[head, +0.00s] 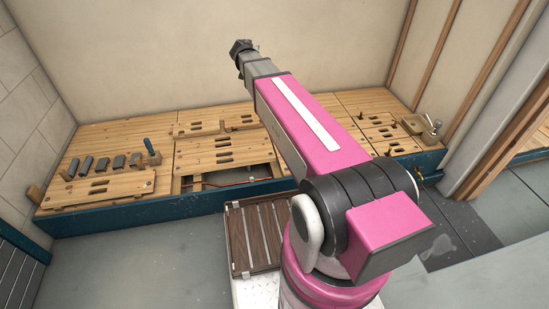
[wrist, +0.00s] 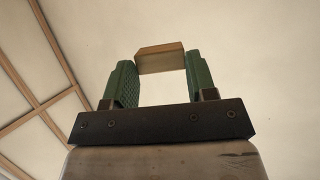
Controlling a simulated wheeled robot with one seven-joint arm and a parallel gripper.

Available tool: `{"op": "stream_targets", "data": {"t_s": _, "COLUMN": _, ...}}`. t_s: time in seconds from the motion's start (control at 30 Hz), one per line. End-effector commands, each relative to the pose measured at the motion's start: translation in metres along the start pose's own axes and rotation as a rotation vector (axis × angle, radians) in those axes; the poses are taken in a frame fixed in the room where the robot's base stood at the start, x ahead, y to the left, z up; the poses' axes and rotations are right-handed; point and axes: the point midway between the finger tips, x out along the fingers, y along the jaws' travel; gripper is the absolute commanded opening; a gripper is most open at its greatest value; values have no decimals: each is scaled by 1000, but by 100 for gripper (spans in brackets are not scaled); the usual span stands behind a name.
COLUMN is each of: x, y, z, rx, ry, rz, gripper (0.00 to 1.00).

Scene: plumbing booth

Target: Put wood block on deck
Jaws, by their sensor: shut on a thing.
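My gripper (wrist: 160,72) is shut on a small tan wood block (wrist: 160,57), which sits between the tips of its two green fingers in the wrist view. Behind the block there is only pale wall and ceiling. In the head view my gripper (head: 240,48) is a small dark shape, raised against the back wall above the deck; I cannot make out the block there. The deck (head: 160,130) is a long, low platform of light wood planks with a dark blue front, running along the back wall.
An opening (head: 228,177) at the middle shows a reddish pipe. A tan tray (head: 423,127) is at the right end.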

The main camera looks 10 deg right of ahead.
Motion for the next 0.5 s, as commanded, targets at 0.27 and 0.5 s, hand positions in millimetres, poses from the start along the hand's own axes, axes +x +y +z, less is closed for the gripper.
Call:
{"op": "stream_targets", "data": {"t_s": 0.27, "x": 33, "y": -18, "z": 79, "rx": 70, "ry": -3, "rz": 181, "gripper": 30}}
{"op": "stream_targets", "data": {"t_s": 0.5, "x": 56, "y": -28, "z": 155, "rx": 152, "ry": -2, "rz": 377, "gripper": 30}}
